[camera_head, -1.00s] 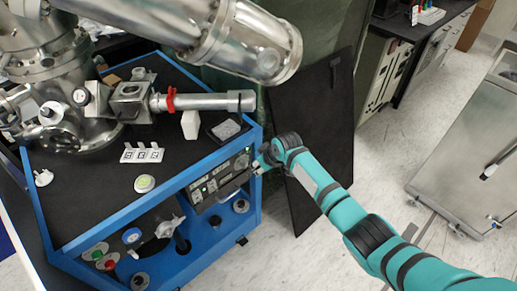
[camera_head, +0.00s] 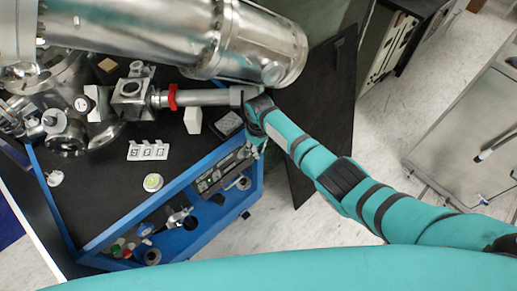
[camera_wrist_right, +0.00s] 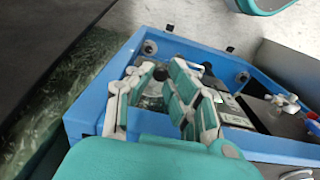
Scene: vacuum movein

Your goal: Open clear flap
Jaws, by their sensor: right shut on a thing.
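The front instrument panel (camera_head: 222,174) sits in the blue cart's front opening, and it also shows in the right wrist view (camera_wrist_right: 232,110). My right gripper (camera_head: 254,142) is at the panel's right end, by the cart's upper front corner. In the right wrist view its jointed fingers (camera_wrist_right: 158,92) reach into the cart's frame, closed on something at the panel. This seems to be the clear flap (camera_wrist_right: 152,101), whose outline is hard to make out. The fingers hide part of it. My left gripper is not in view.
The blue cart (camera_head: 140,207) has a black top with a label holder (camera_head: 148,150), a round green level (camera_head: 153,182) and a white block (camera_head: 193,120). Metal vacuum parts overhang it. A black board (camera_head: 325,115) leans behind my right arm.

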